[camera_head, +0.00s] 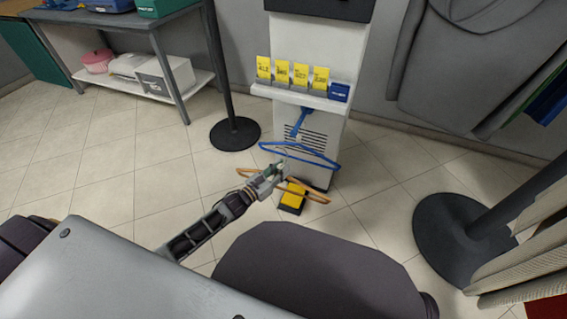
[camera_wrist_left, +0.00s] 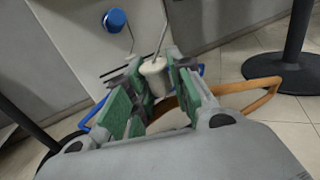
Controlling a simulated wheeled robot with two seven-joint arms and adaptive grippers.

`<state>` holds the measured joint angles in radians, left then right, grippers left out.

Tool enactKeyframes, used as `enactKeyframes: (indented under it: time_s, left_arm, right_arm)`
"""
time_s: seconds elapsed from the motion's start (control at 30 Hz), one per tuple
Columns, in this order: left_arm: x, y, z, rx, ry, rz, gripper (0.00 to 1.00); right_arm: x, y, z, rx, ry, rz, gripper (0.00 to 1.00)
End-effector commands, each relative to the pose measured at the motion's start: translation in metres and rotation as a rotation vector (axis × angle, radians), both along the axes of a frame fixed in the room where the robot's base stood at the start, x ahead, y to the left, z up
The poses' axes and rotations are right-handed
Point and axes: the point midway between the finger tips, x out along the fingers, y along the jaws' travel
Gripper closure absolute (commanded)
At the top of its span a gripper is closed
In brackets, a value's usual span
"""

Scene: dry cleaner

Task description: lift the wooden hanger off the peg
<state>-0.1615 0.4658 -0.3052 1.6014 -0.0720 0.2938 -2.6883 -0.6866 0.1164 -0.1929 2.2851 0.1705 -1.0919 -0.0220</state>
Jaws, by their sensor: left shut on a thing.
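The wooden hanger (camera_head: 312,195) is orange-brown and hangs in front of a white stand, below a blue hanger (camera_head: 318,158). In the left wrist view the wooden hanger (camera_wrist_left: 262,88) reaches out to the right of the fingers. My left gripper (camera_head: 273,176) is at the hanger's middle. In the left wrist view its green-padded fingers (camera_wrist_left: 155,85) are shut on the hanger's white neck (camera_wrist_left: 155,74), with a thin metal rod rising from it. A blue peg (camera_head: 298,122) sticks out of the stand; its round end (camera_wrist_left: 115,20) shows too. I cannot tell whether the hook touches it. My right gripper is out of view.
The white stand (camera_head: 313,55) carries several yellow cards on a ledge. A yellow and black item (camera_head: 292,198) is at its foot. A dark post base (camera_head: 235,134) stands left, another (camera_head: 448,235) right. A dark rounded seat-like shape (camera_head: 320,275) is in front.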

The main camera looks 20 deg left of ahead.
Motion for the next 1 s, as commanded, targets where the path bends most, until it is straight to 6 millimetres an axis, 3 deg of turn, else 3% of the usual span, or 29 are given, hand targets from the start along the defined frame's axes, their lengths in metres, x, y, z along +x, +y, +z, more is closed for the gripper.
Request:
enactKeyframes:
  time_s: [0.3,1.0]
  left_arm:
    - [-0.017,0.001,0.001,0.000,-0.001,0.001,1.00]
    - [-0.019,0.001,0.000,0.001,0.000,0.000,1.00]
  right_arm:
    - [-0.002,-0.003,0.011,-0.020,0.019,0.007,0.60]
    - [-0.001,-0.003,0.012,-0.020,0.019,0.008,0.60]
